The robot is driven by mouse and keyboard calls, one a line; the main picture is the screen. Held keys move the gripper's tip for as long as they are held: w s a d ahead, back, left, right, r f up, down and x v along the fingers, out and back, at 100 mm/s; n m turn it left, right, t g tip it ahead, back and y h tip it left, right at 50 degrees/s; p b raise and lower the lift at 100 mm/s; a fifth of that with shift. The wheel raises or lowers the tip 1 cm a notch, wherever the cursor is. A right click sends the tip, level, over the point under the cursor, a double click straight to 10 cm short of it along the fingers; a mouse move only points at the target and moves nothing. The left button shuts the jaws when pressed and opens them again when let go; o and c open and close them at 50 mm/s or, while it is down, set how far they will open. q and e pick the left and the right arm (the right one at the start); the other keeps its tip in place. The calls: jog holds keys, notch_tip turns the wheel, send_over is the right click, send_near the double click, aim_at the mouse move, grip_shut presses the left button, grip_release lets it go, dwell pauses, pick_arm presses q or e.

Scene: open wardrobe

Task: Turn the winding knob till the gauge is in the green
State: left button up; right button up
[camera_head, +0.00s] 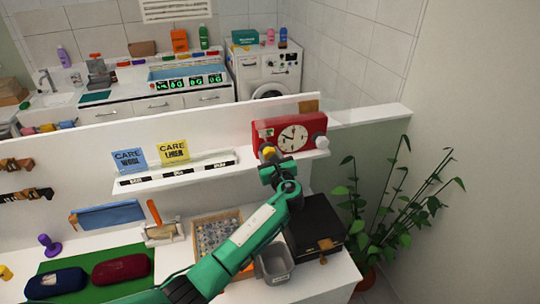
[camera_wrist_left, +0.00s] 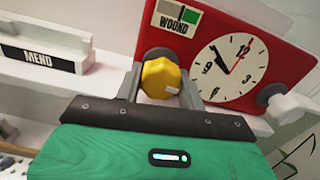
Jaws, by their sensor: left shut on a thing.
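A red box clock (camera_head: 290,133) with a white dial stands on the white shelf at the right of the head view; its dial (camera_wrist_left: 230,72) is large in the left wrist view. A yellow winding knob (camera_wrist_left: 160,78) is at the lower left of the clock's face. My left gripper (camera_head: 266,158) reaches up to the clock and is shut on the knob, one finger on each side. Above the knob is the gauge (camera_wrist_left: 178,18), marked WOUND, with a pale part and a green part at right. My right gripper is not in view.
A white knob-like part (camera_wrist_left: 290,108) sticks out at the clock's right side. A ledge (camera_head: 175,177) with small labels runs left of the clock. Below are a grey bin (camera_head: 274,265) and a black box (camera_head: 316,228). A plant (camera_head: 385,220) stands at right.

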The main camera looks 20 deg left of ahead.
pick_arm(q)
jog(key=shift+m, duration=0.4)
jog(key=o, duration=1)
jog(key=shift+f, duration=0.1)
jog(key=shift+s, duration=0.1)
jog(key=shift+b+v, duration=2.8)
jog(key=shift+v, duration=4)
jog(key=shift+d, duration=0.1)
